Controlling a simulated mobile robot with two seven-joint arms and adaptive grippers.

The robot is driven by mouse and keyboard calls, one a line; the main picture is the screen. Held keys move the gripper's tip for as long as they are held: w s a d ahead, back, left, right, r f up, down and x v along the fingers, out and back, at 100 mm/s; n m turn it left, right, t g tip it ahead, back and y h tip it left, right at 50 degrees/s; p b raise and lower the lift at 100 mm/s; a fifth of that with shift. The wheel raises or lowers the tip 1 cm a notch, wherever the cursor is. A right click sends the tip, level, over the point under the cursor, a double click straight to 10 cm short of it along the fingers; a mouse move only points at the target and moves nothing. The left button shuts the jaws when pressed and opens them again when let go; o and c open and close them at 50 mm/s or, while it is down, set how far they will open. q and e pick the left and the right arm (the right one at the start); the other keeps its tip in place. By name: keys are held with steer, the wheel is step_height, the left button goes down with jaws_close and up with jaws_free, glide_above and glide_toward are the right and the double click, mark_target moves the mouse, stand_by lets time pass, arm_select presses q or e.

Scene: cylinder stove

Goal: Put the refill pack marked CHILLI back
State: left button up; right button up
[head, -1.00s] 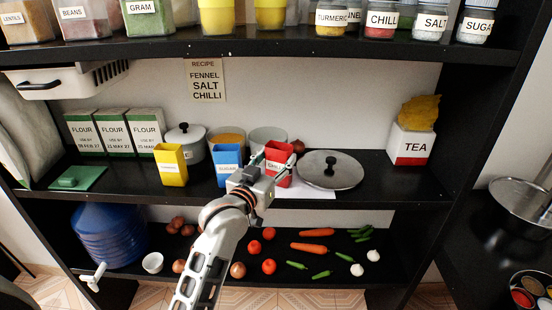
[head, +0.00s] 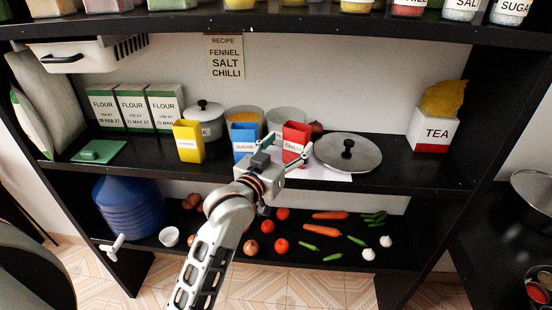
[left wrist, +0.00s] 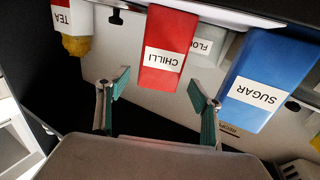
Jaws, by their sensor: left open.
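The red refill pack marked CHILLI (head: 296,136) stands upright on the middle shelf, right of the blue SUGAR pack (head: 243,139). In the left wrist view the CHILLI pack (left wrist: 168,45) appears upside down, with the SUGAR pack (left wrist: 262,75) to its right. My left gripper (head: 287,148) is in front of the CHILLI pack, open. In the left wrist view its two fingers (left wrist: 158,82) are spread, one to each side of the pack's line, and bare gaps show between them and the pack. The pack's base is partly hidden by my gripper in the head view. My right gripper is not in view.
A yellow pack (head: 188,143) stands left of SUGAR. Pots (head: 206,120) stand behind the packs. A pan lid (head: 348,160) lies close on the right, over a white sheet. The TEA box (head: 432,132) is farther right. The upper shelf (head: 300,32) overhangs.

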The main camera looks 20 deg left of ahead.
arm_select(q)
steer(key=s, duration=0.8)
steer(key=s+f+m+g, duration=0.1)
steer(key=s+f+g, duration=0.3)
steer(key=f, duration=1.5)
steer(key=s+f+m+g, duration=0.2)
steer(key=s+f+g, duration=0.1)
steer(key=s+f, duration=1.4)
step_height(320, 180, down, 3)
steer(key=shift+a+f, duration=0.15)
steer(key=shift+a, duration=0.1)
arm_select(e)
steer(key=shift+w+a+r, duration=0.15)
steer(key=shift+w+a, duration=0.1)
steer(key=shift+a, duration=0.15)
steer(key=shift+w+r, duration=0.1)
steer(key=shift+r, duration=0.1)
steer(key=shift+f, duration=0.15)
